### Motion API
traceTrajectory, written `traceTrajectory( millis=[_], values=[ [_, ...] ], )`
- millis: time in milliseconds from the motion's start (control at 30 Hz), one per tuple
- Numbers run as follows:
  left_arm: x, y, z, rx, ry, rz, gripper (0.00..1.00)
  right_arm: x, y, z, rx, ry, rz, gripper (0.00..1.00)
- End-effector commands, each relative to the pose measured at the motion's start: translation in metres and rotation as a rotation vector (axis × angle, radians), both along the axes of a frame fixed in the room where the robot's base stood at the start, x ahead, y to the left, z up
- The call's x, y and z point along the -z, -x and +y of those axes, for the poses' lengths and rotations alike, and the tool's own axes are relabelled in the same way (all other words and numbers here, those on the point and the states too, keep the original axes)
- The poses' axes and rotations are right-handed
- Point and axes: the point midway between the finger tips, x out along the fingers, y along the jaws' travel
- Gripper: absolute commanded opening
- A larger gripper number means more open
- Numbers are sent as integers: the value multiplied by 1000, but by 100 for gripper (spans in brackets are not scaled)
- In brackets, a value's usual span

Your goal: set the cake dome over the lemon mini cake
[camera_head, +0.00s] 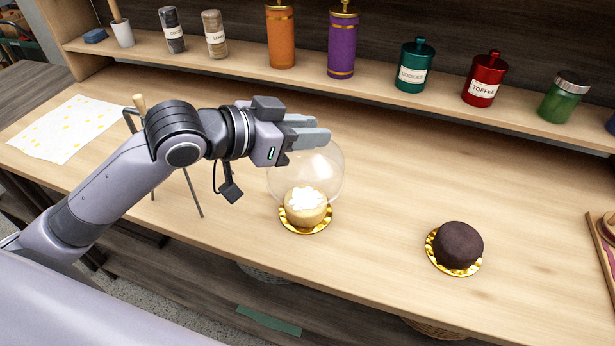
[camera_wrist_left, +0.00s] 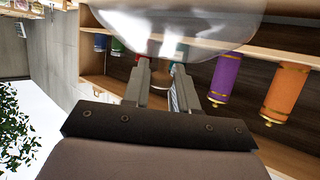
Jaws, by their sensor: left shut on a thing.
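A clear cake dome (camera_head: 330,165) is held by my left gripper (camera_head: 322,130), whose fingers are shut at its top. The dome also fills the upper part of the left wrist view (camera_wrist_left: 180,22), beyond the fingers (camera_wrist_left: 162,75). In the head view the dome overlaps the lemon mini cake (camera_head: 306,204), a pale cake with white topping on a gold board (camera_head: 304,231). I cannot tell whether the dome's rim is above or behind the cake. A dark chocolate mini cake (camera_head: 458,244) sits apart to the right on its own gold board. My right gripper is not in view.
A back shelf holds an orange canister (camera_head: 281,38), a purple canister (camera_head: 342,45), a teal jar (camera_head: 413,68), a red toffee jar (camera_head: 485,82) and a green jar (camera_head: 563,100). A spotted paper sheet (camera_head: 68,128) lies left. The counter between the two cakes is clear.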

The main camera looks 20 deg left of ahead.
Motion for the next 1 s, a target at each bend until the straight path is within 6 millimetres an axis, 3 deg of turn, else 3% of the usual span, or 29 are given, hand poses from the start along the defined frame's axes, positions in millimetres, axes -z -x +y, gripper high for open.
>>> traceTrajectory(
  millis=[33,100,367,600,1000],
  values=[
    [16,1,0,-1,0,3,0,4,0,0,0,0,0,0],
    [29,0,0,0,0,3,0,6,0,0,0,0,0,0],
    [53,0,0,1,1,1,0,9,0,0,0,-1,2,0],
    [87,0,0,0,1,1,0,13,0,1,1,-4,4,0],
    [92,0,0,0,1,-2,0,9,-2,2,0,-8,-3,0]
  ],
)
